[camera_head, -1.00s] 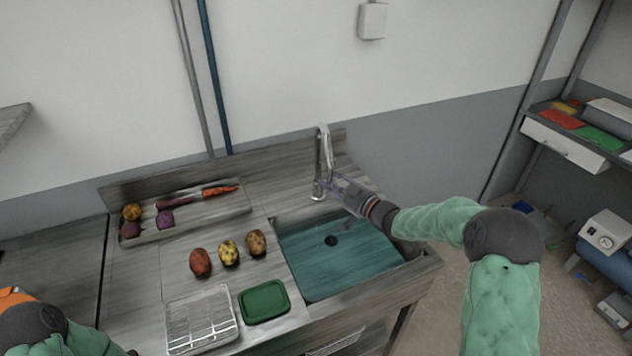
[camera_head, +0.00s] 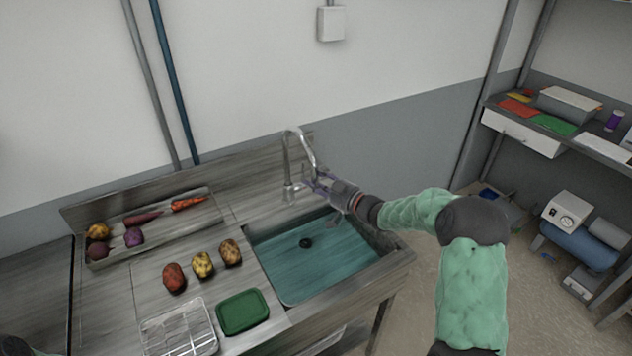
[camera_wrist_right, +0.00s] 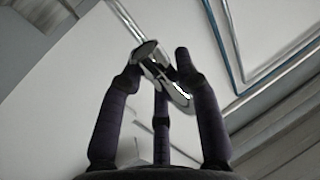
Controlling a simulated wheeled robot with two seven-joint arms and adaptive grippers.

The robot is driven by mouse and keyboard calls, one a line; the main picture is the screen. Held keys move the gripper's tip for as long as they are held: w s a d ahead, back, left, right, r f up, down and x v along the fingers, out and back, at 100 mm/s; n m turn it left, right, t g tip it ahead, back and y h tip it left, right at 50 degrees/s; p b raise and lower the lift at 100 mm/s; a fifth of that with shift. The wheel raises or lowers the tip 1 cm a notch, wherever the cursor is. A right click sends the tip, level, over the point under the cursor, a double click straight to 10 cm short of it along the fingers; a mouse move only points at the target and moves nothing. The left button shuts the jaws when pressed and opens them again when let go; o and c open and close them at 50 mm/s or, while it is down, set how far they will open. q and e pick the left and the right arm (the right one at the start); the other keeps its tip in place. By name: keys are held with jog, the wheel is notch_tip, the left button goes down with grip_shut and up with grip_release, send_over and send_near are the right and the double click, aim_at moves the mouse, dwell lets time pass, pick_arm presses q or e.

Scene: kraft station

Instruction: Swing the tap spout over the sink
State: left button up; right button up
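The chrome tap (camera_head: 287,168) stands at the back edge of the sink. Its arched spout (camera_head: 303,142) reaches right, its end above the back part of the sink basin (camera_head: 320,255). My right gripper (camera_head: 314,181) comes in from the right at the spout's lower end. In the right wrist view its dark fingers (camera_wrist_right: 161,75) close around the shiny spout end (camera_wrist_right: 172,88), one finger on each side and one behind. Fingers and spout end overlap in the head view, so contact there is partly hidden. My left gripper is out of view.
Left of the sink are several potatoes (camera_head: 203,265), a green lid-like block (camera_head: 243,311), a wire rack (camera_head: 180,332) and a tray (camera_head: 165,236) of vegetables. A shelf (camera_head: 535,137) stands at right. The basin is empty.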

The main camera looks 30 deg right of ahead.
jog(key=o, duration=0.5)
jog(key=shift+w+r, duration=0.1)
jog(key=shift+r, duration=0.1)
jog(key=shift+c, duration=0.2)
jog(key=shift+f, duration=0.1)
jog(key=v, duration=1.2)
